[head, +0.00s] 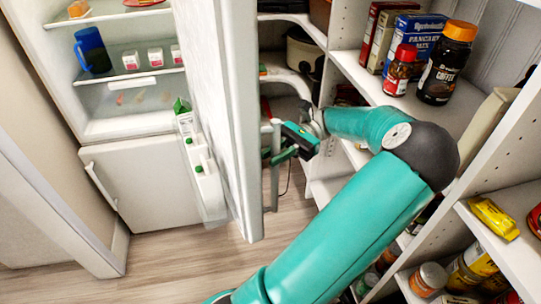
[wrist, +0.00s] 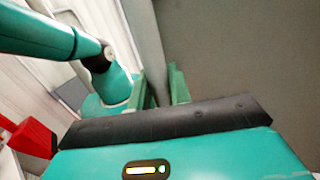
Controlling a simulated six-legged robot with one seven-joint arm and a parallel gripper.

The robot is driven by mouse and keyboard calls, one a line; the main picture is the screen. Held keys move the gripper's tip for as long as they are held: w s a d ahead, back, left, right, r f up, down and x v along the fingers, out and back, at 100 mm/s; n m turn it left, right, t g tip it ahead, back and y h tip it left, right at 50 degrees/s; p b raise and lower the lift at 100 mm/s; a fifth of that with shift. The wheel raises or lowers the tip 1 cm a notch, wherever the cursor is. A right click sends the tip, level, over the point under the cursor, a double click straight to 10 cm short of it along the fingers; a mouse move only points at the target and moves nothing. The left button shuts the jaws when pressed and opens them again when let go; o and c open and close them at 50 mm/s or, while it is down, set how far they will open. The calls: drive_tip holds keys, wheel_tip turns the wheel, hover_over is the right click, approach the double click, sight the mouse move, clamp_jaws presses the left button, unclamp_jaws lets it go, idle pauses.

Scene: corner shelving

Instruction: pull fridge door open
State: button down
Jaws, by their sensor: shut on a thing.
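The fridge door (head: 225,95) stands swung open in the head view, its inner side with door shelves facing left. The fridge body (head: 120,110) shows its lit inside at the upper left. My gripper (head: 270,152) is on the outer side of the door, shut on the vertical grey door handle (head: 275,185). In the wrist view the handle (wrist: 147,45) runs down between the green fingers of my gripper (wrist: 158,88). The exact contact is partly hidden by the gripper body.
Shelving with a coffee jar (head: 446,62), a pancake box (head: 413,42) and other food stands close to my arm on the right. A lower freezer door (head: 130,185) is shut. Wooden floor (head: 185,265) is clear before the fridge.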

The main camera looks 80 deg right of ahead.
idle(0.3)
drive_tip(key=c, duration=1.3)
unclamp_jaws()
drive_tip(key=shift+c, duration=0.2)
drive_tip(key=shift+d, duration=0.15)
